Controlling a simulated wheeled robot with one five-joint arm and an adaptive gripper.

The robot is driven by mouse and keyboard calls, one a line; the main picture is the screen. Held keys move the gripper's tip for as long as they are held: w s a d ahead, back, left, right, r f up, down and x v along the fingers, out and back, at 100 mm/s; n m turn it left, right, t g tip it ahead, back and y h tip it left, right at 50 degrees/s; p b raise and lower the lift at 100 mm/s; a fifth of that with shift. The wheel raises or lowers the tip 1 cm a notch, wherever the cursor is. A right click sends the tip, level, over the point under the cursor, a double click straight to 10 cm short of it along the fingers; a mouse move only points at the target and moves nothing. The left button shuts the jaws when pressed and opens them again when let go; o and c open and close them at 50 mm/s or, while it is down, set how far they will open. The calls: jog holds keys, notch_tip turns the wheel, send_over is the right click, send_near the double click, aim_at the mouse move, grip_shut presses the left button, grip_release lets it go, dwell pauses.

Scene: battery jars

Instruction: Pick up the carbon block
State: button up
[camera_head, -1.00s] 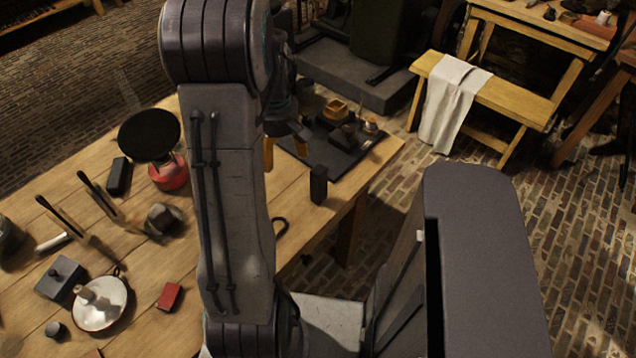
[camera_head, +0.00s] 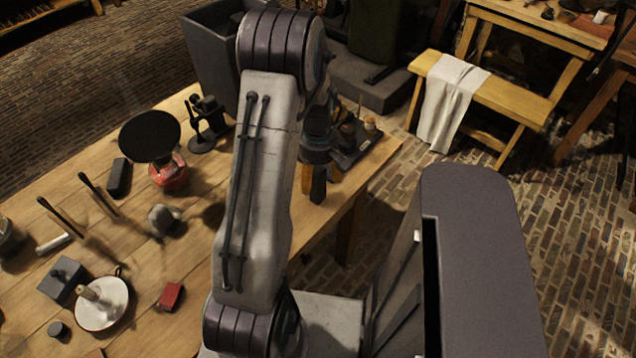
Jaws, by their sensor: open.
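A dark upright block, which looks like the carbon block (camera_head: 318,186), stands near the right edge of the wooden table. My gripper (camera_head: 320,180) is lowered at it, pointing down. One orange finger shows at the block's left and another orange part shows behind it at the right. The gripper is open, and I cannot tell whether either finger touches the block. The gripper body hides the block's upper part.
A dark tray (camera_head: 372,150) with small items lies just behind the gripper. A red burner with a black disc (camera_head: 150,136), another dark block (camera_head: 119,177), a red box (camera_head: 172,296) and a white enamel dish (camera_head: 101,304) stand on the left. My arm hides the table's middle.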

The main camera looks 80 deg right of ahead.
jog(key=shift+f, duration=0.9)
jog(key=shift+o, duration=0.2)
grip_shut()
